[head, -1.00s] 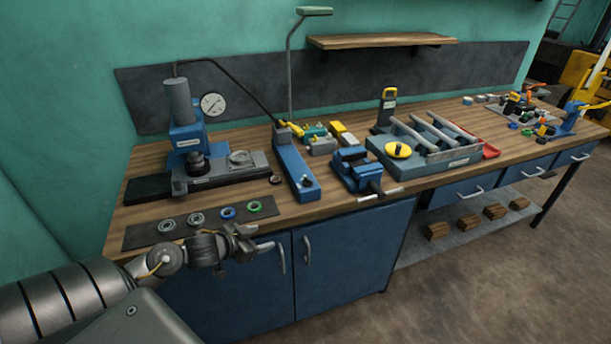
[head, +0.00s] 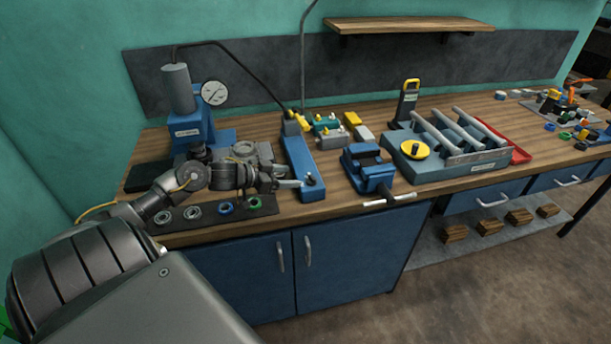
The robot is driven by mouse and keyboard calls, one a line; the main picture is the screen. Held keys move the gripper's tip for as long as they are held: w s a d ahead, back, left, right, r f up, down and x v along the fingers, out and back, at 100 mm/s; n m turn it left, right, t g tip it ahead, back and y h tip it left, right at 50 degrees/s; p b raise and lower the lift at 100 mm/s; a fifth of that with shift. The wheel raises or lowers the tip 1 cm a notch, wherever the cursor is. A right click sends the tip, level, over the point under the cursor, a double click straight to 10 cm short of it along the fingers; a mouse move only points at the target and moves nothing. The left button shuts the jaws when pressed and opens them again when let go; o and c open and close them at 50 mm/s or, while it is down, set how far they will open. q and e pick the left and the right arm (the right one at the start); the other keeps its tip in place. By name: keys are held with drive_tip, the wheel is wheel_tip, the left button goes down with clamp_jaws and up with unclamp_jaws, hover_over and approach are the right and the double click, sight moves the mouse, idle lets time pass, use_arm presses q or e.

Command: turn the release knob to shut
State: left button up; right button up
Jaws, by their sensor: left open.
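The blue hand pump (head: 303,163) stands on the bench, joined by a black hose to the blue press (head: 188,128) with its round gauge (head: 214,93). A small dark round knob showed low at the pump's left side earlier; my left gripper now covers that spot, so I cannot tell its setting. My left gripper (head: 288,178) is open, its fingertips pointing right, close beside the pump's left side near its front end. Whether it touches the pump or knob is not clear. My right gripper is out of view.
A dark mat (head: 180,224) with several rings lies below my left forearm. Bench top between pump and vise is narrow but clear.

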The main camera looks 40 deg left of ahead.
sight(310, 176)
use_arm(q)
drive_tip(key=x, duration=0.5)
drive_tip(key=shift+w+p, duration=0.25)
drive_tip(key=shift+p, duration=0.15)
drive_tip(key=shift+w+d+f, duration=0.3)
drive_tip(key=shift+w+f, duration=0.05)
drive_tip(key=shift+w, duration=0.2)
drive_tip(key=shift+w+d+f, duration=0.1)
drive_tip(key=shift+w, duration=0.1)
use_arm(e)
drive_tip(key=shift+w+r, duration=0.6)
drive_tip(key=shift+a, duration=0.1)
